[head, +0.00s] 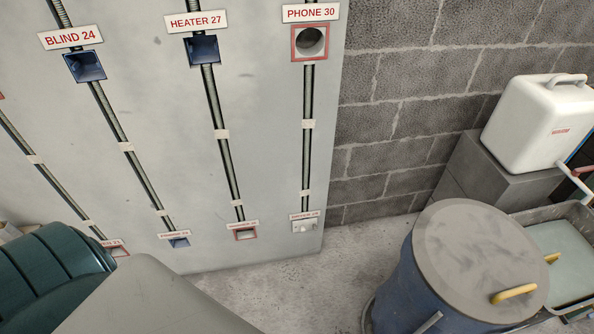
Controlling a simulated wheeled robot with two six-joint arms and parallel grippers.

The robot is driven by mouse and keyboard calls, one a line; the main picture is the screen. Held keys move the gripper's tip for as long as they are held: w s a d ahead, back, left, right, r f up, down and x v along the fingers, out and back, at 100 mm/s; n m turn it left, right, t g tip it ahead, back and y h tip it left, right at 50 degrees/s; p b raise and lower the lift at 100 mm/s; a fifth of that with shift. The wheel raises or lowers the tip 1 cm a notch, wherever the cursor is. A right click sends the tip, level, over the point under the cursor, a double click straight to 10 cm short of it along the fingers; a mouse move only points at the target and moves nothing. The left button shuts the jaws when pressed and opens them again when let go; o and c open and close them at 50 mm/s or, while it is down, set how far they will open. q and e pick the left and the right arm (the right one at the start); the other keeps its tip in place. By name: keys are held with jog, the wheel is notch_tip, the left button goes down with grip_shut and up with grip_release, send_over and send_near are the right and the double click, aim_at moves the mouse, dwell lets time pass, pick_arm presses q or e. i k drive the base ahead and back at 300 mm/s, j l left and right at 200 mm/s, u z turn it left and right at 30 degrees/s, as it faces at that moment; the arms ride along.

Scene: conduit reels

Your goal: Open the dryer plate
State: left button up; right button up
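I cannot read a "dryer" label in the head view. A small pale plate (305,226) sits at the foot of the rightmost conduit, under a small label (304,215) too blurred to read. It looks closed over its box. Neither of my grippers is in view.
Lower open boxes (179,242) and (246,234) sit along the grey panel (270,90). A blue drum (400,290) with a grey lid stands at the right. A white canister (540,125) rests on a grey block (490,180). Some concrete floor (310,290) is clear.

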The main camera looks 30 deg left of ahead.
aim_at(306, 225)
jog(key=j+u, duration=0.1)
jog(key=u, duration=0.75)
jog(key=i+l, duration=0.05)
